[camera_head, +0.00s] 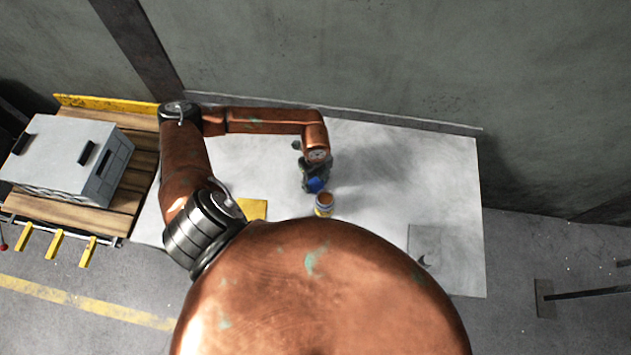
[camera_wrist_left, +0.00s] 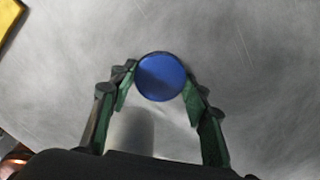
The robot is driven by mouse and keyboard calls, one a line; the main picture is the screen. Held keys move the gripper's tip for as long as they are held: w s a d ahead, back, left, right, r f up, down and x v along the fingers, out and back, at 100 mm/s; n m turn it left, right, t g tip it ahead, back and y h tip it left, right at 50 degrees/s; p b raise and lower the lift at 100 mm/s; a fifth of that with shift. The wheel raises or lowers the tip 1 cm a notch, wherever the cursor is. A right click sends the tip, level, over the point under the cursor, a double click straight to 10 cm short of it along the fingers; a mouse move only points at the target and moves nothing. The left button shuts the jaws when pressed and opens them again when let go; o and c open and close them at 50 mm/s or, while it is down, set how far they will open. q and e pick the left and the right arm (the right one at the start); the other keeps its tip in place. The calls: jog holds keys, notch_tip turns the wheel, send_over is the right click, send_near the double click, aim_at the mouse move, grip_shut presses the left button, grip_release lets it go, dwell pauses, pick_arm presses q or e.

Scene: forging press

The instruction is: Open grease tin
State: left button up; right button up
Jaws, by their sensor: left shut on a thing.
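A small tin (camera_head: 324,206) with a yellow band stands on the pale table, its top uncovered and brown inside. A round blue lid (camera_head: 316,185) is apart from the tin, just behind it. My left gripper (camera_head: 313,180) points down and is shut on this lid. In the left wrist view the blue lid (camera_wrist_left: 160,76) sits between the two green-padded fingers. Its height above the table is hard to judge. The tin does not show clearly in the left wrist view. My right gripper is out of view.
The pale table (camera_head: 400,170) has clear room to the right of the tin. A yellow sheet (camera_head: 253,209) lies to its left and a grey square plate (camera_head: 425,243) at the right front. A grey box (camera_head: 65,155) stands on a wooden pallet at left. A wall rises behind.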

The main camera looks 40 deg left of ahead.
aim_at(316, 184)
pick_arm(q)
jog(key=shift+f, duration=0.2)
jog(key=o, duration=1.3)
jog(key=shift+r, duration=0.1)
notch_tip(316, 184, up, 12)
jog(key=shift+r, duration=0.15)
